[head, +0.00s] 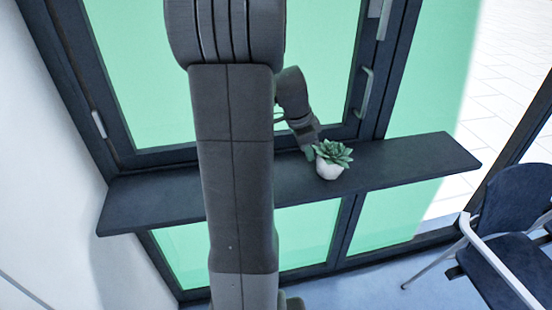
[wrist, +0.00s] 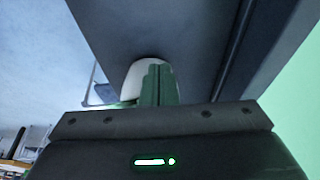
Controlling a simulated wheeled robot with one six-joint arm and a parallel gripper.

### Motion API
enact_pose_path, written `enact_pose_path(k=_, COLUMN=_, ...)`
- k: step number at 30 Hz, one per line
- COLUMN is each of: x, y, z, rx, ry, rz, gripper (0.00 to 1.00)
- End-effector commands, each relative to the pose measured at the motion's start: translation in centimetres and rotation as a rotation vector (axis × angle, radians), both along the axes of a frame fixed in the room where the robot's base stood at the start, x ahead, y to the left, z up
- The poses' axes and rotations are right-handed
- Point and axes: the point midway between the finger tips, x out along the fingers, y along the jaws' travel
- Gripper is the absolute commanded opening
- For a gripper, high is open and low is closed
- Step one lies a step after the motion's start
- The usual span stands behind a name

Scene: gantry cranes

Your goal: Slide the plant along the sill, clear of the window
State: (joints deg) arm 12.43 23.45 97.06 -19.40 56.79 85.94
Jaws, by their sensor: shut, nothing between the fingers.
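The plant (head: 333,157) is a green succulent in a small white pot, upright on the dark sill (head: 415,160). It stands in front of the right part of the window (head: 330,45), left of the frame's right post. My gripper (head: 311,153) is low over the sill at the pot's left side, very close to it; I cannot tell whether they touch. In the wrist view the green fingers (wrist: 158,85) are together and empty, with the white pot (wrist: 133,80) partly hidden behind them.
The sill is clear to the right of the plant up to its right end. The window handle (head: 366,92) is on the right side of the frame. A dark chair (head: 510,220) stands at the lower right. My arm hides part of the window and sill.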

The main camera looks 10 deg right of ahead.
Motion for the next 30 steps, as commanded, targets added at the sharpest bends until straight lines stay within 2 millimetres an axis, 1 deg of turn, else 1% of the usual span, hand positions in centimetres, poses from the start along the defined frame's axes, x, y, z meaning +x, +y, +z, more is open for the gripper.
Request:
enact_pose_path(k=1, x=0.0, y=-1.3, z=-0.2, rx=0.000, ry=0.000, rz=-0.007, gripper=0.00)
enact_pose_path(k=5, x=0.1, y=-4.4, z=-0.1, rx=0.000, ry=-0.001, rz=-0.006, gripper=0.00)
enact_pose_path(k=12, x=0.3, y=-10.3, z=0.0, rx=-0.001, ry=-0.001, rz=-0.005, gripper=0.00)
enact_pose_path(k=15, x=0.4, y=-12.2, z=0.1, rx=0.000, ry=0.000, rz=-0.004, gripper=0.00)
enact_pose_path(k=18, x=0.4, y=-13.3, z=0.0, rx=0.000, ry=0.000, rz=-0.002, gripper=0.00)
enact_pose_path(k=30, x=0.4, y=-13.2, z=0.0, rx=0.000, ry=0.000, rz=0.000, gripper=0.00)
